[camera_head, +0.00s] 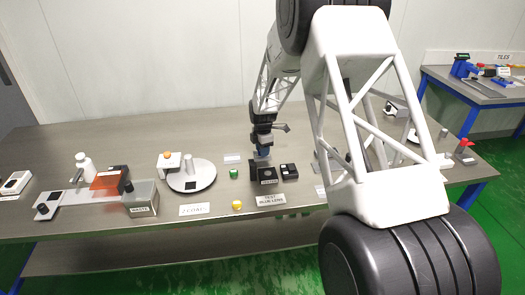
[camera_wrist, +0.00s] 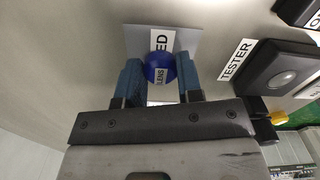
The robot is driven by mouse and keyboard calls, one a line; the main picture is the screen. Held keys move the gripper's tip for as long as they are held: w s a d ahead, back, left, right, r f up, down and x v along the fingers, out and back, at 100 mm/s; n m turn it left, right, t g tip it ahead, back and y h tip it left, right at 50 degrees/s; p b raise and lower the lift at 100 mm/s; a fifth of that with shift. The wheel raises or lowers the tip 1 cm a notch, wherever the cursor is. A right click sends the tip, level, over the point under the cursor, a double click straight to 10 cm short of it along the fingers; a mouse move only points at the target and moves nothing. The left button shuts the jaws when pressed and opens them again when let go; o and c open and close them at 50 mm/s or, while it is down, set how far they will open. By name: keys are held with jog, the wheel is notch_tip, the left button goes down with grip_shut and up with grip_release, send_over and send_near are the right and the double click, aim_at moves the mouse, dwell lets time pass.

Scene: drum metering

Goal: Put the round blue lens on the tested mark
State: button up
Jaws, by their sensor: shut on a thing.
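Beyond the lens lies a flat grey square (camera_wrist: 189,40) with a white label whose visible letters read ED; this looks like the tested mark. The lens overlaps part of this label and square; the gap between them cannot be told. In the head view my gripper (camera_head: 263,152) is over the table behind the black tester, and the lens and mark cannot be made out clearly there.
The black tester (camera_wrist: 280,70) is right of the mark in the wrist view. My arm hides the right part.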

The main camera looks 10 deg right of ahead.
jog(key=shift+f, duration=0.25)
jog(key=shift+f, duration=0.15)
jog(key=o, duration=0.9)
jog(key=shift+o, duration=0.2)
notch_tip(320, 180, up, 12)
dwell(0.3)
dwell(0.3)
